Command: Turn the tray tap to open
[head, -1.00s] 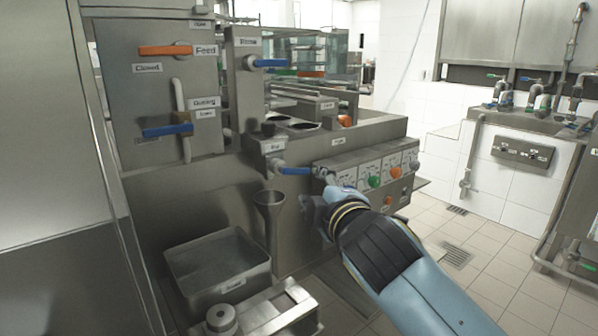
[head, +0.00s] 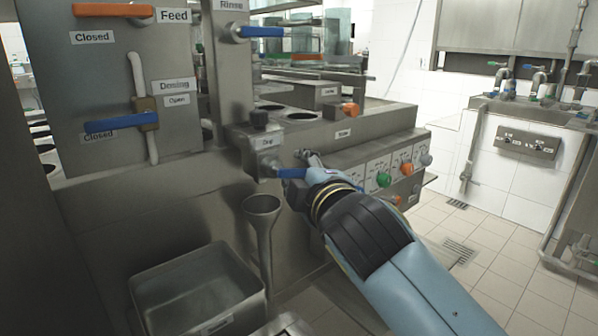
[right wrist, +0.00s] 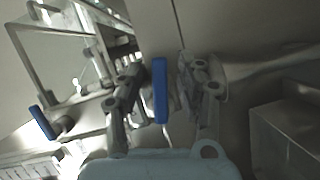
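The tray tap has a blue lever (head: 291,173) that lies about level on the front of the machine, under a small label that is hard to read. My right gripper (head: 304,174) is at the lever's right end, and the wrist partly hides that end. In the right wrist view the blue lever (right wrist: 160,90) stands between the two fingers of my right gripper (right wrist: 166,102). The fingers are apart, with a gap on each side of the lever. My left gripper is in neither view.
A funnel (head: 262,207) stands below the tap, beside a steel bin (head: 198,284). A control panel with a green knob (head: 384,180) is just right of my wrist.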

